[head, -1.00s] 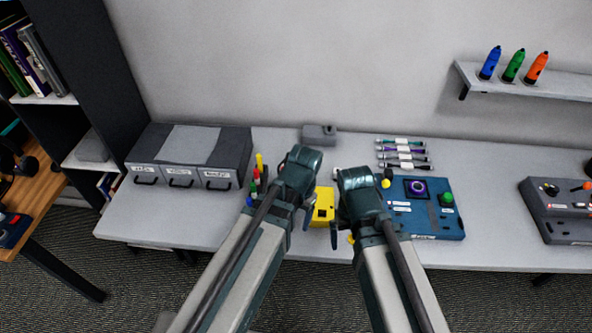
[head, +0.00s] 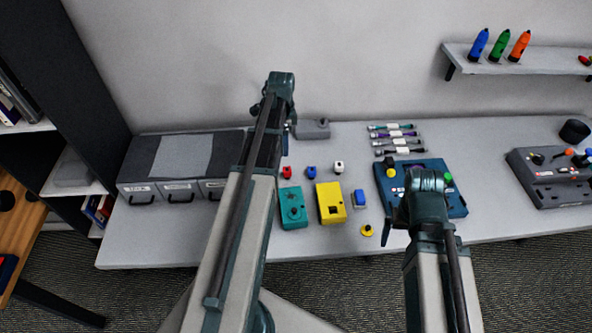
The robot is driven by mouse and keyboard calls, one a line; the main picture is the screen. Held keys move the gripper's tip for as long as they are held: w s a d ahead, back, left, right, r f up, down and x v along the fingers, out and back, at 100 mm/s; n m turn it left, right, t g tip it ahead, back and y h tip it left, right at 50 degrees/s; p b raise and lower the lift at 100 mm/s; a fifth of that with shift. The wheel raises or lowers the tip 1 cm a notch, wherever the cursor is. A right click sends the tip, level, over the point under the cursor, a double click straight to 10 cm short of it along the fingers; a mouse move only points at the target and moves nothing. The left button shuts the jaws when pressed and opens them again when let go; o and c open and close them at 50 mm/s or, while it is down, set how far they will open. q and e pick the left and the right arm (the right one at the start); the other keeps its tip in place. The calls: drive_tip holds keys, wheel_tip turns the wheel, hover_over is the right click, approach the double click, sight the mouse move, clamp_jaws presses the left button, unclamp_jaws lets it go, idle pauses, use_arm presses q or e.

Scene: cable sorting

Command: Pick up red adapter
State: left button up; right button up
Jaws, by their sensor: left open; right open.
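A small red adapter (head: 287,172) lies on the white table, just right of my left forearm. My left gripper (head: 275,117) is open and reaches beyond the adapter toward the wall, apart from it; its arm hides part of the jaws. My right gripper (head: 420,225) is open over the front of the blue board (head: 456,207), well right of the adapter. No object shows in either gripper.
Blue (head: 311,172) and white (head: 339,167) adapters lie right of the red one. Teal (head: 293,208) and yellow (head: 330,203) boxes stand in front. A grey drawer unit (head: 180,165) is at left, a grey box (head: 312,129) behind, and cables (head: 397,139) at back right.

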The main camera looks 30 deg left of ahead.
sight(287, 169)
use_arm(q)
wheel_tip(287, 169, down, 9)
drive_tip(key=b, duration=0.8)
drive_tip(key=shift+d+r+b, duration=0.1)
drive_tip(key=shift+b, duration=0.3)
drive_tip(key=f+b, duration=0.5)
drive_tip(key=shift+d, duration=0.3)
clamp_jaws()
